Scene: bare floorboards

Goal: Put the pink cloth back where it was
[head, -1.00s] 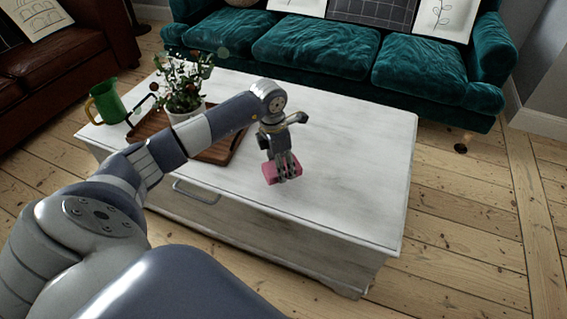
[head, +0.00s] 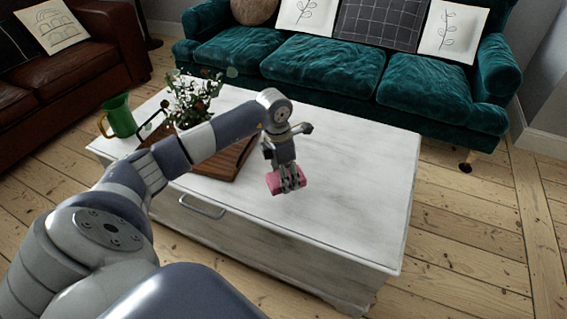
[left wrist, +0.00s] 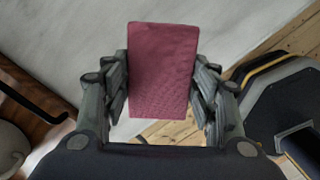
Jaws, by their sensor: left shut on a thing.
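The pink cloth (head: 273,183) is a small folded block held between the fingers of my left gripper (head: 289,184), over the front part of the white coffee table (head: 345,165). In the left wrist view the cloth (left wrist: 163,68) sits upright between the two fingers of my left gripper (left wrist: 160,100), which are shut on its sides. Whether the cloth touches the tabletop is hard to tell. My right gripper does not show in either view.
A wooden tray (head: 232,163) with a potted plant (head: 192,100) lies on the table's left part, partly behind my arm. A green jug (head: 119,117) stands at the left end. A teal sofa (head: 320,65) is behind the table. The tabletop's right part is clear.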

